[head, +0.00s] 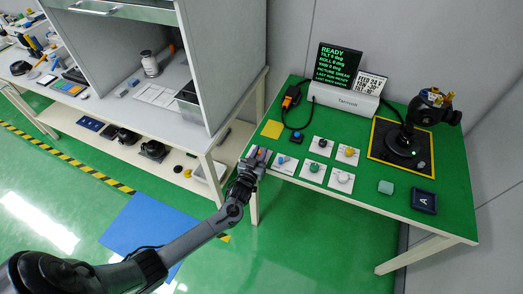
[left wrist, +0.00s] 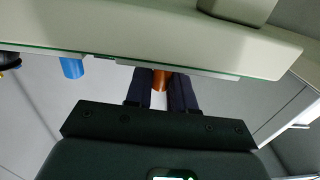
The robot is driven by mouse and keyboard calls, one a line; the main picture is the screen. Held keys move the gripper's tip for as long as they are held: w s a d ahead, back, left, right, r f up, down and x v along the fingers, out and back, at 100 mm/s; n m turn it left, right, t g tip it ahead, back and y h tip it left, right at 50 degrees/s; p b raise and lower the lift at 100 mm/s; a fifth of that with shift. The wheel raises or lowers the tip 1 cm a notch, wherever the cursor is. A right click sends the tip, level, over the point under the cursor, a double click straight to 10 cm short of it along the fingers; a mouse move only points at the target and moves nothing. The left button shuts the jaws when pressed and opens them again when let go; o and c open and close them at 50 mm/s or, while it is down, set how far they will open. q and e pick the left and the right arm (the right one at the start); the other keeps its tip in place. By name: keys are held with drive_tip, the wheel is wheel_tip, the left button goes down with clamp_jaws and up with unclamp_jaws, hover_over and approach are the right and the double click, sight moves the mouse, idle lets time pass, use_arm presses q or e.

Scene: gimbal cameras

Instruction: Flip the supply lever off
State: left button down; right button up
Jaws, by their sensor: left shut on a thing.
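My left gripper (head: 257,156) is at the left front edge of the green table. In the left wrist view its two dark fingers (left wrist: 161,90) are shut on an orange-brown lever (left wrist: 161,79), one finger on each side. The lever is mostly hidden by the gripper in the head view. A blue knob (head: 281,159) stands just right of the gripper on a white plate (head: 285,168); it also shows as a blue cylinder in the left wrist view (left wrist: 71,67). The lever's exact position cannot be read. My right gripper is not in view.
Several white plates with knobs, including a green one (head: 314,167), lie right of the gripper. A black screen (head: 338,65) reads READY. A gimbal camera (head: 401,145) stands on a yellow-edged black mat (head: 417,172). A grey-walled workbench (head: 225,65) stands close on the left.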

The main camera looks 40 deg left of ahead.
use_arm(q)
drive_tip(key=m+h, duration=0.2)
drive_tip(key=h, duration=0.1)
drive_tip(key=shift+s+a+r+t, duration=0.1)
drive_tip(key=shift+s+a+t, duration=0.05)
drive_tip(key=shift+a+t, duration=0.25)
drive_tip(key=m+h, duration=0.1)
drive_tip(key=h, duration=0.1)
drive_tip(key=m+h, duration=0.1)
drive_tip(key=h, duration=0.1)
drive_tip(key=shift+s+a+m, duration=0.1)
drive_tip(key=shift+a+m, duration=0.2)
drive_tip(key=shift+a, duration=0.1)
drive_tip(key=h, duration=0.1)
drive_tip(key=m+h+b, duration=0.2)
drive_tip(key=shift+a+f, duration=0.25)
drive_tip(key=shift+a, duration=0.1)
drive_tip(key=shift+a+r+m+g+h+b, duration=0.15)
drive_tip(key=shift+m+g+h+b, duration=0.55)
drive_tip(key=shift+m+h+b, duration=0.75)
drive_tip(key=shift+n+h, duration=0.25)
drive_tip(key=shift+n, duration=0.1)
drive_tip(key=c, duration=1.1)
unclamp_jaws()
drive_tip(key=shift+p, duration=0.3)
